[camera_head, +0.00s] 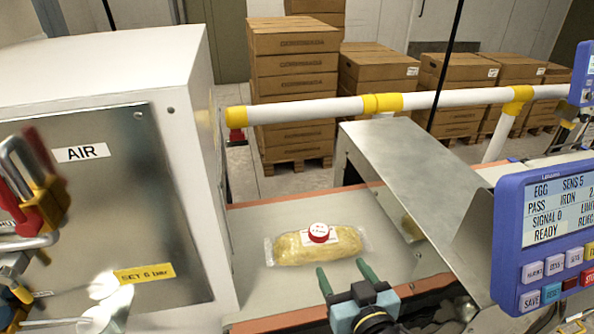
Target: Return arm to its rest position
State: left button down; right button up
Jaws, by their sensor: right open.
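My right gripper (345,274) is low in the middle of the head view, with its two green fingers apart and nothing between them. It is just in front of a clear-wrapped yellow package (285,250) that lies on the grey belt (270,216). A round red-and-white piece (319,232) sits on top of the package, on a white label. The fingertips appear apart from the package. My left gripper is not clearly in view.
A white cabinet (190,70) with an AIR label and padlocks (45,195) stands at left. A sloped metal cover (400,150) and a blue display panel (510,240) stand at right. A white rail (300,111) runs behind, before stacked cartons (295,70).

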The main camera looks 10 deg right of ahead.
jog(key=s+d+f+n+g, duration=0.1)
jog(key=s+d+f+g, duration=0.25)
jog(key=s+g, duration=0.4)
jog(key=s+d+f+g, duration=0.2)
jog(key=s+f+g, duration=0.25)
jog(key=s, duration=0.55)
notch_tip(320, 180, down, 25)
jog(key=s+g, duration=0.2)
jog(key=s+d+f, duration=0.3)
jog(key=s+f, duration=1.2)
jog(key=s, duration=0.1)
jog(key=shift+s+f+n+g+h, duration=0.15)
jog(key=shift+s+n+g+h, duration=0.15)
jog(key=shift+n+g+h, duration=0.1)
